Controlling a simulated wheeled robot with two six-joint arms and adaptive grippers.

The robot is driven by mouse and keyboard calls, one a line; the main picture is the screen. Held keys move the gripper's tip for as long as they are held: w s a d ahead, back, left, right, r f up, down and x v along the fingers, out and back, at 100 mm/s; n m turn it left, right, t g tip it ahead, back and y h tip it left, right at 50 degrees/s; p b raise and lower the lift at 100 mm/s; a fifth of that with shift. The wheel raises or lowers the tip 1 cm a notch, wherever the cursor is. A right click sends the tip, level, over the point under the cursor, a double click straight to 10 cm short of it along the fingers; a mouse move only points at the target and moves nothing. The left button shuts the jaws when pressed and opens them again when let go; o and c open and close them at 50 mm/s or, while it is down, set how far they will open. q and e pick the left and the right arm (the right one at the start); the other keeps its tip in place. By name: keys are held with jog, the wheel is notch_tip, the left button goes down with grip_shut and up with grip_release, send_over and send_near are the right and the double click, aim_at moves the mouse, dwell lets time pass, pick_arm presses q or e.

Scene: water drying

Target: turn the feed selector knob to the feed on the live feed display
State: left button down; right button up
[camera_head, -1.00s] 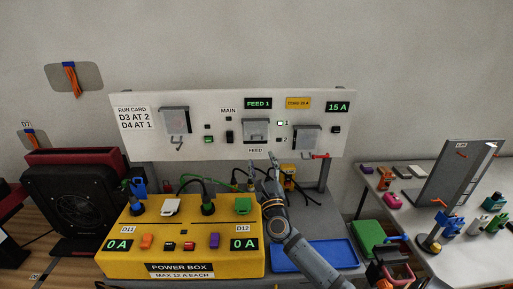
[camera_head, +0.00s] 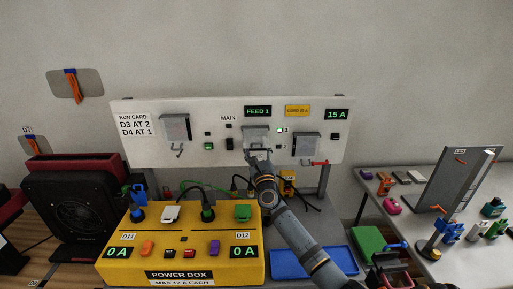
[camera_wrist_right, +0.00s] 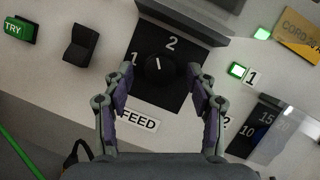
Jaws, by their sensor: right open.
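The live feed display (camera_head: 258,111) on the white panel reads FEED 1. The feed selector knob (camera_wrist_right: 160,68) is a black round knob on a dark plate marked 1 and 2, above the FEED label (camera_wrist_right: 138,120). A short white mark shows on the knob; I cannot tell surely which number it points to. My right gripper (camera_wrist_right: 160,95) is open, its fingertips on either side of the knob's lower edge, contact unclear. In the head view the right gripper (camera_head: 258,153) is at the feed plate and hides the knob. My left gripper is not in view.
A grey cover (camera_wrist_right: 185,20) stands out above the feed plate. A black rocker switch (camera_wrist_right: 80,45) and a green TRY button (camera_wrist_right: 20,29) are to the left. The lamp (camera_wrist_right: 237,70) beside 1 is lit green. The yellow power box (camera_head: 180,245) stands below the panel.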

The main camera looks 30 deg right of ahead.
jog(key=c, duration=1.2)
jog(key=shift+o, duration=0.2)
jog(key=shift+s+d+r+n+g+y+p, duration=0.1)
jog(key=shift+n+g+y+p, duration=0.2)
jog(key=shift+n+y+p, duration=1.3)
jog(key=shift+d+r+n+g+y+p, duration=0.1)
jog(key=shift+n+g+y+p, duration=0.15)
jog(key=shift+n+p, duration=2.7)
jog(key=shift+s+r+n+g+y+p, duration=0.1)
jog(key=shift+n+g+y+p, duration=0.5)
jog(key=shift+n+p, duration=1.65)
jog(key=shift+y, duration=0.25)
jog(key=o, duration=1.2)
jog(key=shift+c, duration=0.2)
